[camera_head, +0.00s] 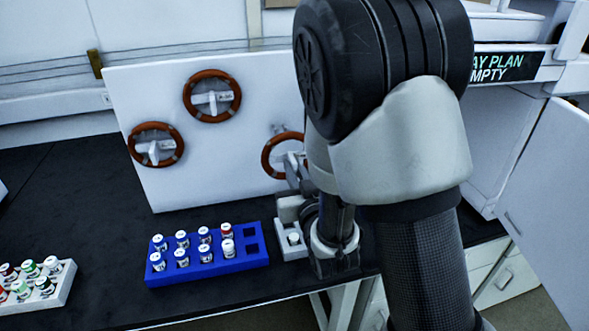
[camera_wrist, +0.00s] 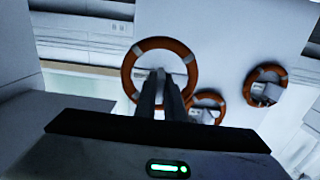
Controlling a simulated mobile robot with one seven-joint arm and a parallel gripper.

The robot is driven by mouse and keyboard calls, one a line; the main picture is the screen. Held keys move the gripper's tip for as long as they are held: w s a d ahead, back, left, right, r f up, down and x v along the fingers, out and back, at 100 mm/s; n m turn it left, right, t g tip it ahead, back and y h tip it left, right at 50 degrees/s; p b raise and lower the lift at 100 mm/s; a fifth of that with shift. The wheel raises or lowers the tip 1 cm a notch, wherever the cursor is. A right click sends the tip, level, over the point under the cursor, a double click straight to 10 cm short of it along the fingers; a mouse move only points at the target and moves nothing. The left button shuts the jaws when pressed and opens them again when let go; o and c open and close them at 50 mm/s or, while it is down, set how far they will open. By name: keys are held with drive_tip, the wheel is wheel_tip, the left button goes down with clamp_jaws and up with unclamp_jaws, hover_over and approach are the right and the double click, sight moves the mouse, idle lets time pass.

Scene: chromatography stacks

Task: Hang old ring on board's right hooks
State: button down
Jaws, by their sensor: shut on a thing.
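An orange-brown ring (camera_head: 267,157) with grey bands is at the right part of the white board (camera_head: 200,160), partly hidden behind my arm in the head view. My gripper (camera_head: 292,163) is shut on this ring, which looks large in the wrist view (camera_wrist: 127,72). There my gripper's dark fingers (camera_wrist: 160,76) cover its lower rim and reach toward its middle. A grey hook (camera_head: 278,129) shows just above the ring in the head view. Whether the ring bears on a hook is hidden.
Two similar rings hang on the board's left side, one higher (camera_head: 189,90) and one lower (camera_head: 134,133). A blue rack (camera_head: 200,271) with capped vials, a small white holder (camera_head: 291,253) and a white vial rack (camera_head: 50,293) stand on the black bench (camera_head: 75,200).

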sight(287, 156)
drive_tip(key=shift+p+x, duration=0.9)
drive_tip(key=shift+x, duration=1.9)
drive_tip(key=shift+w+a+b, duration=0.15)
drive_tip(key=shift+w+b, duration=0.15)
drive_tip(key=shift+w, duration=0.05)
drive_tip(key=shift+b+x, duration=0.65)
drive_tip(key=shift+x, duration=1.4)
drive_tip(key=shift+f+b, duration=0.7)
drive_tip(key=shift+b, duration=0.75)
drive_tip(key=c, duration=1.8)
unclamp_jaws()
drive_tip(key=shift+o, duration=0.2)
drive_tip(key=shift+s, duration=0.1)
